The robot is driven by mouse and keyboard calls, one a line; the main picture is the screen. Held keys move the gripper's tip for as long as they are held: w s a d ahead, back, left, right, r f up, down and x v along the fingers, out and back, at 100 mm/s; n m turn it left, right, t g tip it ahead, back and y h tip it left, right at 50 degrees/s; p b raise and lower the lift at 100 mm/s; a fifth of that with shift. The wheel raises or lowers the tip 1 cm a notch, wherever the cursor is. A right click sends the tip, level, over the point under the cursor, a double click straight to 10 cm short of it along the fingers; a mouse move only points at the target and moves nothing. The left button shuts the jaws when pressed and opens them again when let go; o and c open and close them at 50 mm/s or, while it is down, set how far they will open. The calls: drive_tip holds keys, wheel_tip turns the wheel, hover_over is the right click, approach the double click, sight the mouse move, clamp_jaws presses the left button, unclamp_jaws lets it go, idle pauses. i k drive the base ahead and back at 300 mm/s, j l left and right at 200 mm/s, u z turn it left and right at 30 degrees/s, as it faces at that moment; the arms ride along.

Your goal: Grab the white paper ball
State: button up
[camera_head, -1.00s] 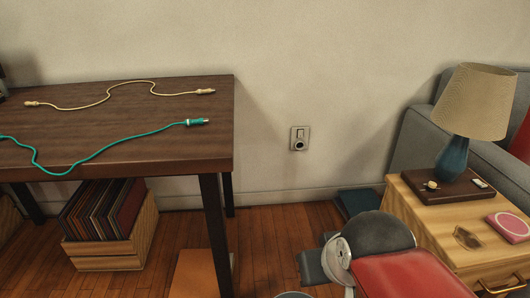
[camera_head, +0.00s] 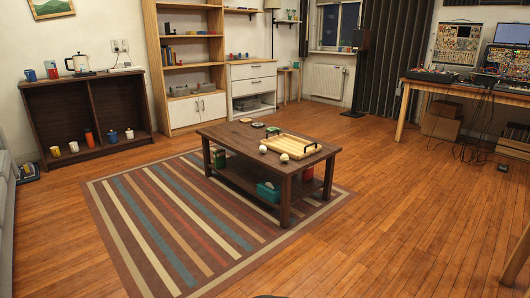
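My gripper is not in view; only a dark sliver, perhaps part of me, shows at the bottom edge.
A wooden tray (camera_head: 291,146) with dark handles is on the coffee table. Its lower shelf holds a teal box (camera_head: 268,191). The table stands on a striped rug (camera_head: 160,222). A desk with electronics (camera_head: 470,88) and cables is at right. Bare floor (camera_head: 400,210) lies to the right.

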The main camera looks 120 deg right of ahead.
sight(263, 148)
drive_tip(key=z, duration=4.3)
drive_tip(key=i+j+u, duration=0.1)
drive_tip(key=i+j, duration=0.2)
drive_tip(key=i, duration=0.9)
drive_tip(key=i+j, duration=0.2)
drive_tip(key=i, duration=0.95)
drive_tip(key=i+j+u, duration=0.15)
drive_tip(key=i, duration=1.05)
